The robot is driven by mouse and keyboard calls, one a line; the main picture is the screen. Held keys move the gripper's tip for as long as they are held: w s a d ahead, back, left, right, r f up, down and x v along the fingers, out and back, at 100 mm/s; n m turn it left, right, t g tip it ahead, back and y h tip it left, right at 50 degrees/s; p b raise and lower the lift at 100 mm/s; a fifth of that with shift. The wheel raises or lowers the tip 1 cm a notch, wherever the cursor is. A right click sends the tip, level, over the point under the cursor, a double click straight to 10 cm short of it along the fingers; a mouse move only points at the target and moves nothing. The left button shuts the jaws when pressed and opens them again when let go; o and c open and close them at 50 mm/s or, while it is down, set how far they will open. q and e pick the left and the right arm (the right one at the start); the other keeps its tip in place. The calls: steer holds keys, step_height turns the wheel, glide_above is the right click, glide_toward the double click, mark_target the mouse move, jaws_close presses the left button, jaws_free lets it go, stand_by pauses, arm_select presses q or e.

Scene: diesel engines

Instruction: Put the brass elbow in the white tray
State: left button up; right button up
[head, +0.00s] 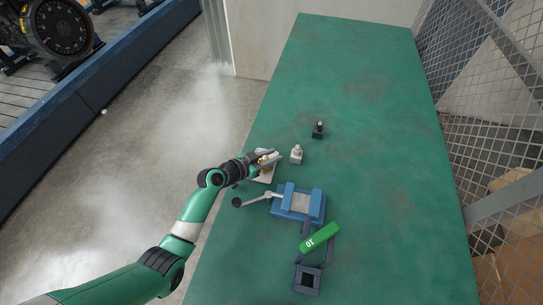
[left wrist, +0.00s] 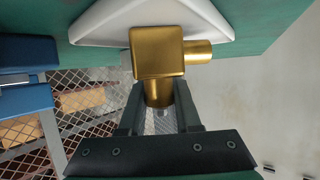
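The brass elbow (left wrist: 158,55) is close in front of the left wrist camera. Its lower leg sits between the fingers of my left gripper (left wrist: 158,110), which look shut on it. Its other leg points right. The white tray (left wrist: 100,22) shows just behind the elbow; I cannot tell if they touch. In the head view my left gripper (head: 268,158) is over the white tray (head: 266,177) near the table's left edge, and the elbow (head: 263,158) shows as a small yellow patch there. My right gripper is not in view.
A white fitting (head: 296,155) and a black fitting (head: 318,130) stand right of the tray. A blue vise-like fixture (head: 298,202) with a lever (head: 258,199) is nearer. A green block marked 10 (head: 320,238) and dark square frame (head: 308,280) lie below. The table's right side is clear.

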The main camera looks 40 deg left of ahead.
arm_select(q)
steer(key=o, duration=0.5)
steer(key=shift+r+p, duration=0.2)
steer(key=shift+p, duration=0.1)
steer(key=shift+s+r, duration=0.2)
steer(key=shift+s, duration=0.15)
steer(key=p+v, duration=0.4)
steer(key=v, duration=0.6)
steer(key=shift+s+a+r, duration=0.1)
steer(key=shift+s, duration=0.15)
steer(key=shift+s+r, duration=0.1)
steer(key=shift+s, duration=0.3)
